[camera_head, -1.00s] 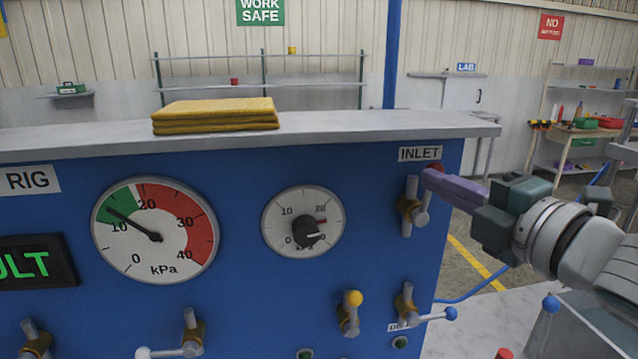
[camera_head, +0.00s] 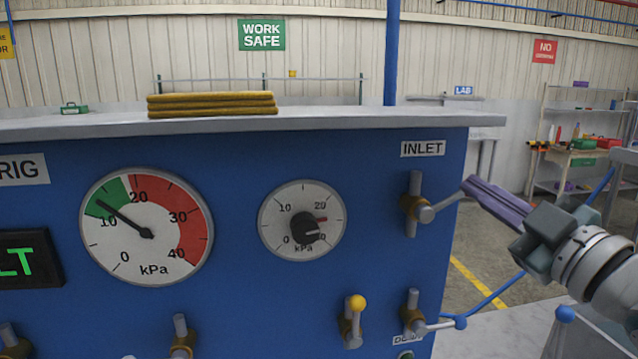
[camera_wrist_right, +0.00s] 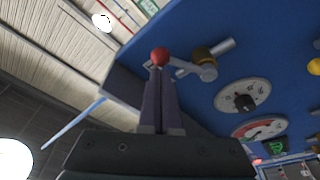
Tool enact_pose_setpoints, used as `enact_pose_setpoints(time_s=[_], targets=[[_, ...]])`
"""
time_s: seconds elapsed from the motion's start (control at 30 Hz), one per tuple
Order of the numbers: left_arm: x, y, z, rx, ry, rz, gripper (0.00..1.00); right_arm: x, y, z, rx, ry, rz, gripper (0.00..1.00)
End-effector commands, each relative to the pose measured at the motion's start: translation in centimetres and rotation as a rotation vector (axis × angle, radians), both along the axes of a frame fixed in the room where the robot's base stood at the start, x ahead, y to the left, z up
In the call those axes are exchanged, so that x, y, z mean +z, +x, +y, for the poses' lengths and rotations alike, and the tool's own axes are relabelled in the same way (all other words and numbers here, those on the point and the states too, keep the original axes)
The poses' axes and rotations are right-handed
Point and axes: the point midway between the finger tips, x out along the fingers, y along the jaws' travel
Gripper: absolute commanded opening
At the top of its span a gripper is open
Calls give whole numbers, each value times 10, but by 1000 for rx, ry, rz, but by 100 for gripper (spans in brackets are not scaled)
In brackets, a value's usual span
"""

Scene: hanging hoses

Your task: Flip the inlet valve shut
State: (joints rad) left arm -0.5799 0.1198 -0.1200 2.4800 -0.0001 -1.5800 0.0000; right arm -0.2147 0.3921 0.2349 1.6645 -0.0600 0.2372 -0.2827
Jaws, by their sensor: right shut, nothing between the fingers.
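The inlet valve (camera_head: 412,205) is on the blue panel under the INLET label, at the right edge. Its grey lever (camera_head: 444,205) points right and slightly up. The red ball (camera_wrist_right: 160,56) on the lever's end shows in the right wrist view; in the head view my fingers hide it. My right gripper (camera_head: 470,186) is shut and empty. Its purple fingertips are at the lever's end, right of the valve. In the right wrist view, the fingertips (camera_wrist_right: 157,70) appear at the ball; whether they touch it is unclear. My left gripper is out of view.
Below the inlet valve is another valve (camera_head: 413,318) with a blue-tipped lever, and a yellow-tipped one (camera_head: 355,318) is left of it. Two gauges, a large one (camera_head: 147,232) and a smaller one (camera_head: 302,222), are further left. Folded yellow cloths (camera_head: 212,104) lie on the top ledge.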

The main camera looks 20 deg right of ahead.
Motion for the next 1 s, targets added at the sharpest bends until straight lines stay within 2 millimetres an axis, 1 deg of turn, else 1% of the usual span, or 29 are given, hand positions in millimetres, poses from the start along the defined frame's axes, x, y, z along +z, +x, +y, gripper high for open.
enact_pose_setpoints(time_s=[0.03, 0.1, 0.3, 0.5, 0.7, 1.0], targets=[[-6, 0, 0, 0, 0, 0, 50, -6, 0, -2, -2, 44, -10, 0], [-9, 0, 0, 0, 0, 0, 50, -9, -1, -4, -1, 103, -25, 0], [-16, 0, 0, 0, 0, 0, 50, -18, -2, -9, 0, 253, -60, 0], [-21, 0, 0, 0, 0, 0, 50, -24, -3, -11, 0, 359, -85, 0], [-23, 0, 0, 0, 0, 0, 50, -27, -3, -12, -1, 418, -100, 0], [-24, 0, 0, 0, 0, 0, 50, -28, -3, -12, 0, 441, -105, 0]])
